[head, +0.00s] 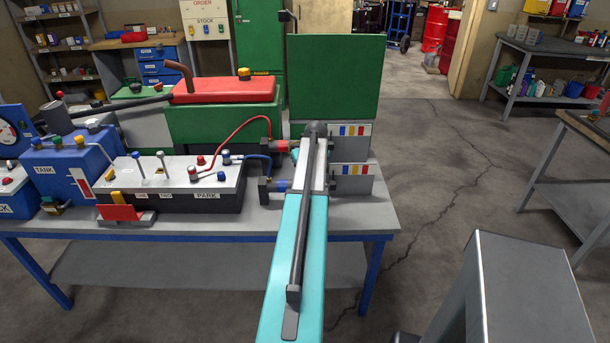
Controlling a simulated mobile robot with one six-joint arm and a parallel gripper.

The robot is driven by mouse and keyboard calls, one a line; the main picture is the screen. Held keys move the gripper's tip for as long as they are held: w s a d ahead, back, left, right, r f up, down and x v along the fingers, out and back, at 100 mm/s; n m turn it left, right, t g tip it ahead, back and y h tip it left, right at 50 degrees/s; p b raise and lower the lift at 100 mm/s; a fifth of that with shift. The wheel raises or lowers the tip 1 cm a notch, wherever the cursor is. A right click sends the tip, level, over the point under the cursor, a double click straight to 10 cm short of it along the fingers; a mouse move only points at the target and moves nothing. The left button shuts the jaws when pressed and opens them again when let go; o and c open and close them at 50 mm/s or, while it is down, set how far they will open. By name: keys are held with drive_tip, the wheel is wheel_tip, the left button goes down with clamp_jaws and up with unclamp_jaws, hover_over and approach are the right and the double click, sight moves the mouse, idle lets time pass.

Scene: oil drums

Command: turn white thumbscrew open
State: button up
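I cannot make out a white thumbscrew for certain. My turquoise arm reaches from the bottom edge over the bench's right part. It ends in front of grey blocks with coloured stripes (352,180). My gripper's fingers do not show; the arm's far end hides that spot.
A green panel (333,80) rises behind the arm's end. A green machine with a red tank (225,90) stands at the bench's back. Red and blue hoses loop beside the arm. The floor to the right (450,170) is open, up to another table (580,195).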

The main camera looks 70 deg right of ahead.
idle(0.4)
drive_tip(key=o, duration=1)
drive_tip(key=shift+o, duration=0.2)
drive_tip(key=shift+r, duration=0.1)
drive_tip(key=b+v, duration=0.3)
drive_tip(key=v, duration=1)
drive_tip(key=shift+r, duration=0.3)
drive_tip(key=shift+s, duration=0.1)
